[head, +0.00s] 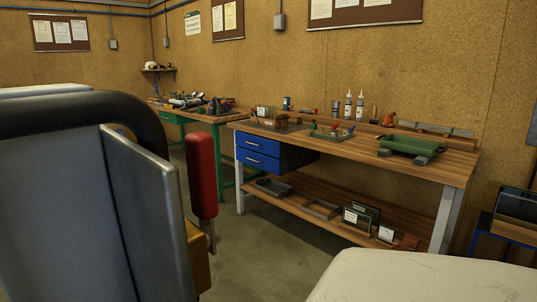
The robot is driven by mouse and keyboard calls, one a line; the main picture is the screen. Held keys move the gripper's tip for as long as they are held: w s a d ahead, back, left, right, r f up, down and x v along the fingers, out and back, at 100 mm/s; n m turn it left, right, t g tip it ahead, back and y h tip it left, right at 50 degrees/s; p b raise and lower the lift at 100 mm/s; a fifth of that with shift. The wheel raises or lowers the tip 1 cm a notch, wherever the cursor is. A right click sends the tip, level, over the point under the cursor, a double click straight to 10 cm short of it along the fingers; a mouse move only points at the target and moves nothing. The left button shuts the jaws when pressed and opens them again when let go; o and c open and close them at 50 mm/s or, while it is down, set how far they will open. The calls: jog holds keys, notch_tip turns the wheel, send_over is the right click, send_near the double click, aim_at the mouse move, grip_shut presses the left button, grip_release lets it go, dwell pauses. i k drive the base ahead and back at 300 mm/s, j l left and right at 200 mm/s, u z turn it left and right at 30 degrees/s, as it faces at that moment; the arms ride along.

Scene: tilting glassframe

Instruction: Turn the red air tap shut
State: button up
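A red handle (202,175) stands upright, large and close, left of the middle; it looks like the lever of the red air tap. A thin metal stem shows below it, beside a brass-coloured body (198,262) that is partly hidden by a grey metal plate (150,215). How the lever joins the body is hard to see. I cannot make out my gripper in this view, and nothing is seen touching the red handle.
A wooden workbench (400,160) with blue drawers (258,153) stands beyond, carrying bottles, a tray of small coloured parts and a green tool. A second bench (190,115) is farther back. A smooth white surface (420,278) fills the bottom right. Clear floor (265,240) lies between.

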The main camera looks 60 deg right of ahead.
aim_at(199, 147)
jog(key=k+l, duration=0.1)
jog(key=l, duration=0.3)
jog(key=k+l, duration=0.1)
jog(key=l, duration=0.3)
jog(key=k+l+u, duration=0.1)
jog(key=l, duration=0.25)
jog(key=k+l+z, duration=0.3)
jog(key=l, duration=0.35)
jog(key=k+l+z, duration=0.15)
jog(key=l, duration=0.2)
jog(key=k, duration=0.05)
